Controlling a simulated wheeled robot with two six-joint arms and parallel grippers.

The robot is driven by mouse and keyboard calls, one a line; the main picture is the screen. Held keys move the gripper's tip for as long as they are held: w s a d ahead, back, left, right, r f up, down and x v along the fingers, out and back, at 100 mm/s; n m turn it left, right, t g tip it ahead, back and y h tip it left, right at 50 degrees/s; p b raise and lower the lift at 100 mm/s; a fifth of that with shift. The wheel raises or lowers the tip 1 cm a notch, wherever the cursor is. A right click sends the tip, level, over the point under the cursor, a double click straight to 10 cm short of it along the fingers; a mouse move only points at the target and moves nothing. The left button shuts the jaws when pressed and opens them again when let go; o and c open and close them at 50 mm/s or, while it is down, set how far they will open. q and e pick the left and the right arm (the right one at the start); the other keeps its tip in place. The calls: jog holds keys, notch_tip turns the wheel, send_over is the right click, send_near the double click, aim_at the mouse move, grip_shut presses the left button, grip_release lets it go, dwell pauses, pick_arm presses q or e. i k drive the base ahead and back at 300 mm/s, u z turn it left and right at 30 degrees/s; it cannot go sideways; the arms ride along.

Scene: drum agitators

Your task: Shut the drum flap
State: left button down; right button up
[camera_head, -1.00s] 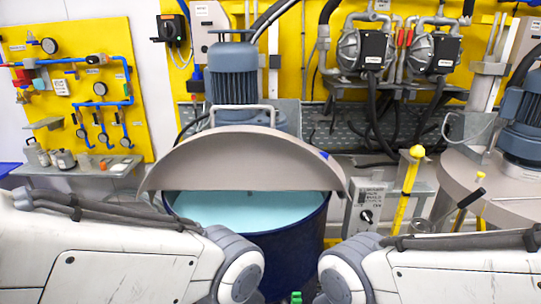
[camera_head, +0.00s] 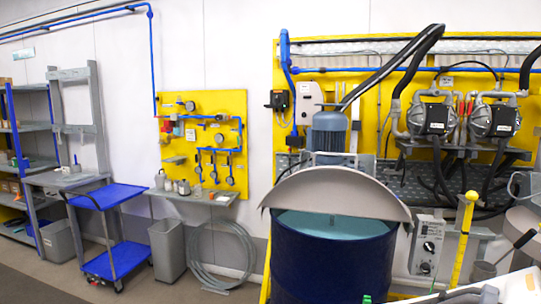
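The drum (camera_head: 330,265) is dark blue and stands right of centre in the head view, with light blue liquid (camera_head: 330,225) inside. Its flap (camera_head: 337,190) is a grey half-round lid, tilted up at the back, so the front half of the drum is open. A light handle bar (camera_head: 335,158) shows along the top of the flap. A blue-grey agitator motor (camera_head: 328,130) stands behind it. Part of my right arm shows at the lower right corner. Neither gripper is in view.
A blue two-shelf cart (camera_head: 106,196), a grey bin (camera_head: 168,250) and a coiled hose (camera_head: 222,262) stand to the left. A control box (camera_head: 427,245) and a yellow post (camera_head: 464,235) stand right of the drum. The floor (camera_head: 140,288) at front left is clear.

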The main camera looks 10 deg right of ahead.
aim_at(329, 189)
jog(key=z, duration=0.95)
jog(key=i, duration=0.8)
jog(key=z, duration=0.3)
